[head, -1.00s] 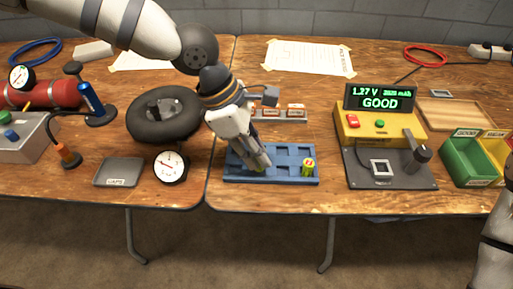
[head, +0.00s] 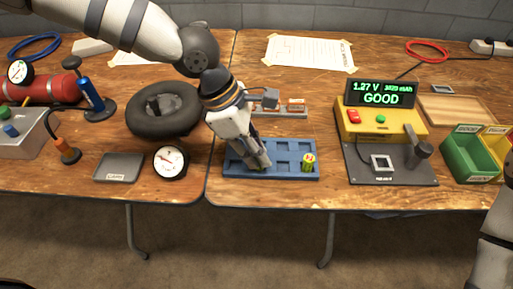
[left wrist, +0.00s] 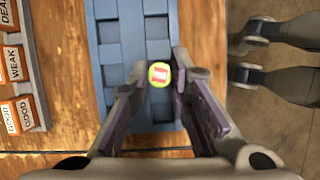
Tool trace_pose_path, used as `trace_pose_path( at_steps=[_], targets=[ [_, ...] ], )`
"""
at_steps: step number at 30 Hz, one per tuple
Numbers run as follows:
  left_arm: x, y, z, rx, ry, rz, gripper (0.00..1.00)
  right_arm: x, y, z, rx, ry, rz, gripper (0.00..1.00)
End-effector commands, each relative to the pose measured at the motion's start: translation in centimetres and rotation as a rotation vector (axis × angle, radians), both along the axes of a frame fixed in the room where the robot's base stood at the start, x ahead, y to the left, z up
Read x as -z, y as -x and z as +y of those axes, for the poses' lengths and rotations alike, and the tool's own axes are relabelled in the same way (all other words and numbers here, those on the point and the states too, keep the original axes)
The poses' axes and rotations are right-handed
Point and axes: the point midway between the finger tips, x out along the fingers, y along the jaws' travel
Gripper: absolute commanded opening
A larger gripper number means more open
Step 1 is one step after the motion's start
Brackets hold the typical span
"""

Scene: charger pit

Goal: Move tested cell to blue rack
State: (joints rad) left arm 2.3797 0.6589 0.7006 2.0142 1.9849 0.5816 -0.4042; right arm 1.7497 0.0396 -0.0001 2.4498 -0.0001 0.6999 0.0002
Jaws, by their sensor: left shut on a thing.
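The blue rack (head: 230,172) lies near the front edge of the right table, and it also shows in the left wrist view (left wrist: 108,30). My left gripper (head: 262,165) is low over the rack's front left part. In the left wrist view my left gripper (left wrist: 160,68) is shut on a yellow-green cell (left wrist: 159,73), seen end-on over the rack's near row. In the head view this cell is mostly hidden by the fingers; I cannot tell whether it is fully seated. Another yellow-green cell (head: 309,162) stands upright at the rack's right end.
The yellow tester (head: 378,123) reads GOOD and stands right of the rack. Green (head: 468,165) and yellow (head: 499,148) bins are at far right. A labelled card holder (head: 280,112) stands behind the rack. A gauge (head: 170,161) and black tire (head: 163,110) lie left.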

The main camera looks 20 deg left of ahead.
Motion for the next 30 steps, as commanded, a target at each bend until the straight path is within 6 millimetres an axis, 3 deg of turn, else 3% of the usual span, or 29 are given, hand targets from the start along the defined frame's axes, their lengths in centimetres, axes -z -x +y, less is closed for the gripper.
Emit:
trace_pose_path(
  at_steps=[18,19,22,30],
  targets=[
    [0.58,-0.02,-0.02,0.000,0.001,0.000,0.00,-0.03,-0.03,0.00,0.000,0.000,-0.001,0.00],
    [0.58,-0.02,-0.02,0.000,0.001,0.000,0.20,-0.03,-0.03,0.00,0.000,0.000,-0.001,0.00],
    [0.57,-0.01,-0.01,0.000,0.001,0.000,0.41,-0.03,-0.03,0.00,0.000,0.000,-0.001,0.00],
    [0.58,-0.01,0.00,0.000,0.000,0.000,0.41,-0.02,-0.03,0.00,0.000,0.000,-0.001,0.00]
  ],
)
